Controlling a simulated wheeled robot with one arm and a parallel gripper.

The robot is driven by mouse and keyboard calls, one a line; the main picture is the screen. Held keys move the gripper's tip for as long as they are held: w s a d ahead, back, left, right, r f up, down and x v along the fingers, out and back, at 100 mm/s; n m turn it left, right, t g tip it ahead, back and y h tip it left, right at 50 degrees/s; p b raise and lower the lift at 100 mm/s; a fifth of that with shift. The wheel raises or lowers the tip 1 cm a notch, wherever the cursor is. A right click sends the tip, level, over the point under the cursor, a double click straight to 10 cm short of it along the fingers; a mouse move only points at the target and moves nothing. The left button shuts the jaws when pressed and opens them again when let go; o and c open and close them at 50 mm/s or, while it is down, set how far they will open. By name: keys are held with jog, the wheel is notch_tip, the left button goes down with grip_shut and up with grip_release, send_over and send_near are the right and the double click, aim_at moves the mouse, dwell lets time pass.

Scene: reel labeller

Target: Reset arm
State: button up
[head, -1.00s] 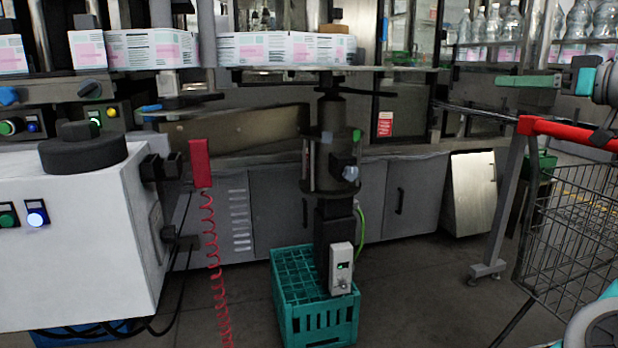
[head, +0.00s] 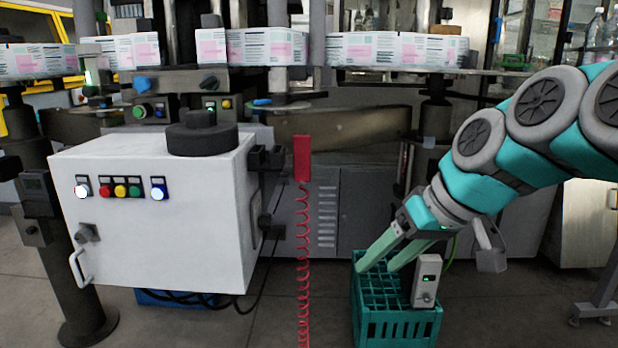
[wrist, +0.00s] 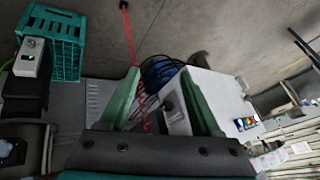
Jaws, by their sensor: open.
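My gripper (head: 391,252) is at the right of the head view, at the end of my teal and grey arm. Its two green fingers point down and left, spread apart with nothing between them. In the picture they overlap the top of a teal crate (head: 398,326); I cannot tell how far above it they are. In the wrist view both fingers of my gripper (wrist: 168,103) show apart, with the white control cabinet (wrist: 218,98) and floor beyond. The crate also shows at the upper left there (wrist: 66,62).
The white cabinet (head: 150,225) with coloured buttons stands left of the arm. A red coiled hose (head: 303,250) hangs between cabinet and crate. A small grey box (head: 426,282) is at the crate. Labelled packs (head: 265,47) line the machine behind. Floor shows at the front.

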jog(key=s+d+f+m+g+h, duration=0.1)
jog(key=s+f+m+g+h, duration=0.1)
jog(key=s+f, duration=0.8)
jog(key=s+d+f+m+g+h, duration=0.2)
jog(key=s+f+g+h, duration=0.1)
jog(key=s+f, duration=0.8)
notch_tip(320, 180, down, 2)
jog(key=shift+s+d+f+g, duration=0.1)
jog(key=shift+s+d+g, duration=0.2)
jog(key=shift+g, duration=0.1)
dwell(1.1)
